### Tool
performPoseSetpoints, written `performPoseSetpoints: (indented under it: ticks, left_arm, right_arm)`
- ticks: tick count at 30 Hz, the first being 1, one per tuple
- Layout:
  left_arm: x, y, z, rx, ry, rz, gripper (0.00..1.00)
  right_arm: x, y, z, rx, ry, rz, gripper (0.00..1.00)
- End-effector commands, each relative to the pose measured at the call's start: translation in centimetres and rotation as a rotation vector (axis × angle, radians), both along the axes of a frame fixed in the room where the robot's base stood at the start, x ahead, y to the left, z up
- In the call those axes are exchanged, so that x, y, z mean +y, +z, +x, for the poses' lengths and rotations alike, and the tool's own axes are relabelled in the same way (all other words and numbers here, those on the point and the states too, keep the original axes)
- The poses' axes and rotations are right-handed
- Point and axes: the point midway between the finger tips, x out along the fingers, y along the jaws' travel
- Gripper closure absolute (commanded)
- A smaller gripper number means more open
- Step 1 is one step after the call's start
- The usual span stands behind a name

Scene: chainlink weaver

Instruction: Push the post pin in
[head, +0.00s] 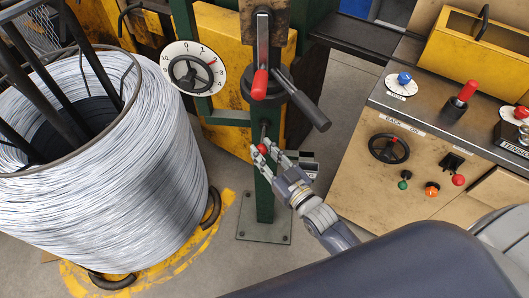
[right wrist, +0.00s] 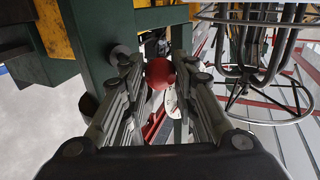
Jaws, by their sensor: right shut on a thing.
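The post pin shows as a small red ball knob (head: 262,148) on the green post (head: 265,195), below the lever handles. In the right wrist view the red knob (right wrist: 160,74) sits between the fingertips. My right gripper (head: 267,152) reaches in from the lower right and is shut on the knob, with a finger on each side of it. The pin's shaft is hidden behind the knob and fingers, so its depth cannot be told. My left gripper is not in view.
A red-tipped lever (head: 260,82) and a dark handle (head: 310,110) hang just above the gripper. A white numbered dial (head: 191,70) is to the left. A large wire coil (head: 120,170) fills the left. A control console (head: 400,130) stands at the right.

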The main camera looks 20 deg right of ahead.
Motion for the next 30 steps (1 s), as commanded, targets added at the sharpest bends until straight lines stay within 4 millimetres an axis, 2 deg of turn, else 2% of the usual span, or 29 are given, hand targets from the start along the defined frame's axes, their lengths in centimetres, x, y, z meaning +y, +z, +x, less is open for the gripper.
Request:
performPoseSetpoints:
  ticks: [6,9,18,19,21,30]
  left_arm:
    - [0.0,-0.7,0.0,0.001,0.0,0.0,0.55]
    - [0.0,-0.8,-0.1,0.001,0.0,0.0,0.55]
    - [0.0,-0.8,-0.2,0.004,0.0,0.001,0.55]
    - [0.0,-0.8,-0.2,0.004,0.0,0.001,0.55]
    - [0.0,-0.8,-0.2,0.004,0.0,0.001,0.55]
    - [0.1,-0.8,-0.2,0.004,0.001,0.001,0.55]
  right_arm:
    - [-1.4,0.0,3.2,-0.006,0.002,-0.003,1.0]
    - [-1.9,0.0,4.1,-0.004,0.002,-0.002,1.0]
    - [-2.1,0.2,4.5,-0.004,-0.001,-0.001,1.0]
    - [-2.1,0.2,4.5,-0.005,-0.001,-0.001,0.71]
    - [-2.1,0.3,4.5,-0.005,-0.002,-0.001,0.55]
    - [-2.0,0.1,4.4,-0.002,-0.001,0.0,0.53]
